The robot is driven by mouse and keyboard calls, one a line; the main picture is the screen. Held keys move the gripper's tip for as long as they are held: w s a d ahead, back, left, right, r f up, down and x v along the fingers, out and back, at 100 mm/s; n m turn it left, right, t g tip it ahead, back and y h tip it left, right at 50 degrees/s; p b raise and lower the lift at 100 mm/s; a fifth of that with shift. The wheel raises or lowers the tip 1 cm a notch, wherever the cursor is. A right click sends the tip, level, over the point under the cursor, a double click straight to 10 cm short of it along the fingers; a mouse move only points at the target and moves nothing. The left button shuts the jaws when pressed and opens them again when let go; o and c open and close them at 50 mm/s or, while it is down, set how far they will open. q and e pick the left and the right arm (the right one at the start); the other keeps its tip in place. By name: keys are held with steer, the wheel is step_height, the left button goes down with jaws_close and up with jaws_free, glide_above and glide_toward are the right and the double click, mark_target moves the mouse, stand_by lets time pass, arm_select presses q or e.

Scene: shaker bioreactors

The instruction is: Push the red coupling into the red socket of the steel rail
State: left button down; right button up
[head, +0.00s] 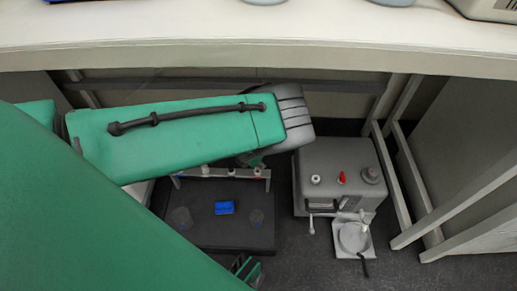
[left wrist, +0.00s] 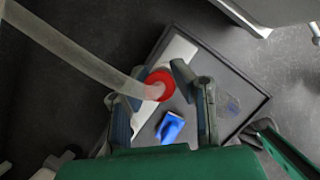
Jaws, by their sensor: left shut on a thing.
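In the left wrist view my left gripper (left wrist: 160,72) is shut on the red coupling (left wrist: 164,79), a round red piece with a translucent tube running to the upper left. The steel rail (left wrist: 178,52) shows as a pale strip below the coupling. In the head view the rail (head: 218,178) stands at the far edge of a black tray, with small fittings on top. Which fitting is the red socket is too small to tell. A dark green gripper (head: 246,268), apparently my right, shows partly at the bottom.
The black tray (head: 183,241) holds a blue block (head: 224,208) and clear vessels. A grey device (head: 320,195) with a red fitting (head: 341,178) stands to the right, a white dish (head: 353,237) before it. A white bench edge (head: 260,55) overhangs the back.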

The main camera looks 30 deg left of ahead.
arm_select(q)
steer(key=shift+d, duration=0.1)
stand_by(0.3)
steer(key=shift+f+b, duration=0.8)
steer(key=shift+f, duration=0.35)
stand_by(1.2)
steer(key=c, duration=1.3)
jaws_free()
steer(key=shift+r, duration=0.1)
steer(key=v, duration=0.4)
steer(key=shift+s+r, duration=0.1)
steer(key=shift+r, duration=0.15)
steer(key=s+a, duration=0.3)
steer(key=s, duration=0.9)
steer(key=shift+r, duration=0.1)
